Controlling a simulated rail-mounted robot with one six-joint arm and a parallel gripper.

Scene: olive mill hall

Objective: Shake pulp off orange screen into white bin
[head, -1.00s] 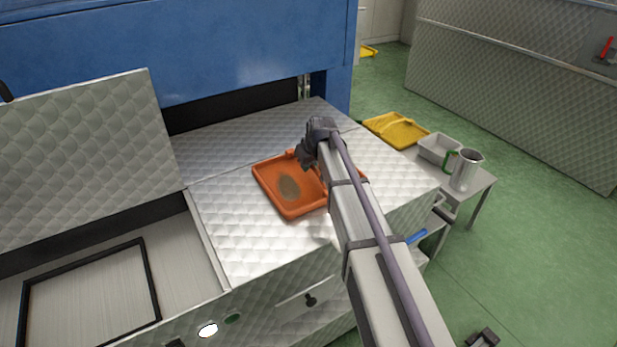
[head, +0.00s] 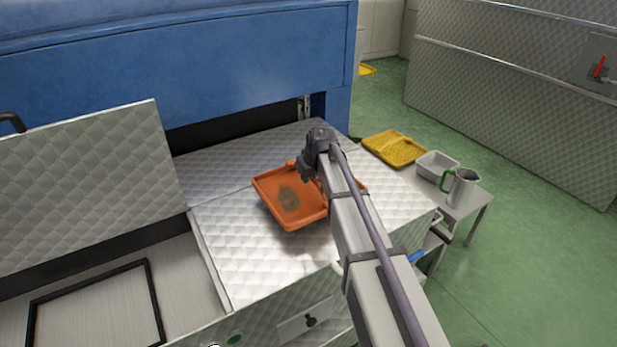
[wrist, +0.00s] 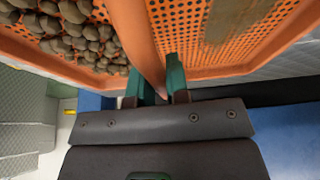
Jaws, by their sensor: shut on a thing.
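The orange screen (head: 272,205) is a perforated, rimmed tray over the quilted metal counter, with a shadow below it. A brown pulp patch (head: 288,197) clings to its left part; the pulp also shows in the wrist view (wrist: 232,22). My gripper (head: 308,172) is shut on the screen's middle bar (wrist: 140,35), held between green fingertips. My arm hides the screen's right part in the head view. A pale grey-white bin (head: 437,165) stands on the side table, right of my gripper.
A yellow perforated tray (head: 395,148) and a metal jug (head: 462,187) with a green handle flank the bin on the side table (head: 478,205). A raised quilted lid (head: 85,195) stands at left. A blue panel (head: 200,60) walls the back.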

